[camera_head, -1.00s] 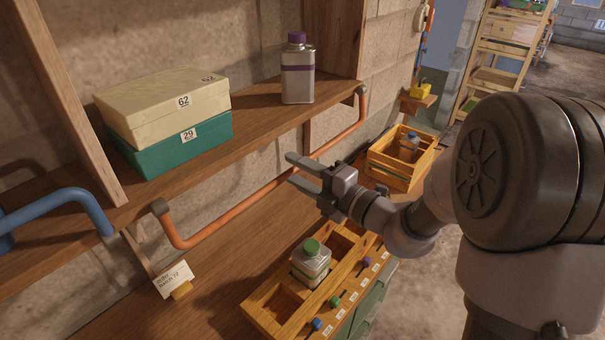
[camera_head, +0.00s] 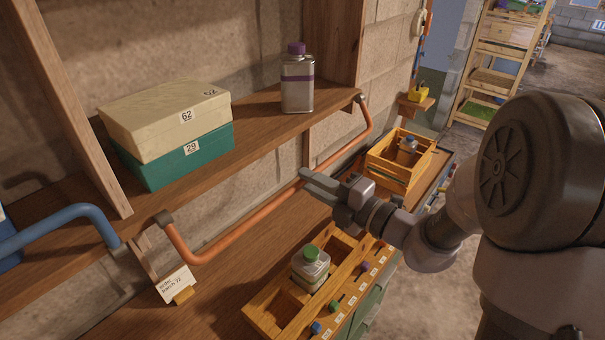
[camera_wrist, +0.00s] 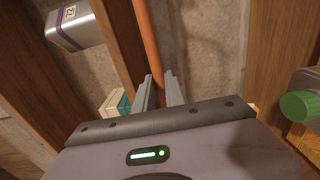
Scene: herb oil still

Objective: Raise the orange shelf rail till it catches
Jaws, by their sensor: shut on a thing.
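The orange shelf rail (camera_head: 245,223) hangs in a U shape below the front edge of the wooden shelf (camera_head: 262,125), its middle bar lower than the shelf board. My gripper (camera_head: 304,178) is at the right part of that bar, its fingers shut on it. In the wrist view the orange rail (camera_wrist: 149,40) runs down between the two fingers (camera_wrist: 160,90). The rail's two end mounts sit at the shelf edge.
On the shelf stand a cream box on a green box (camera_head: 178,150) and a purple-capped tin (camera_head: 297,80). A blue rail (camera_head: 62,222) is at left. Below are a card (camera_head: 174,285), a wooden rack (camera_head: 262,317) with a green-capped bottle (camera_head: 311,266), and a crate (camera_head: 392,172).

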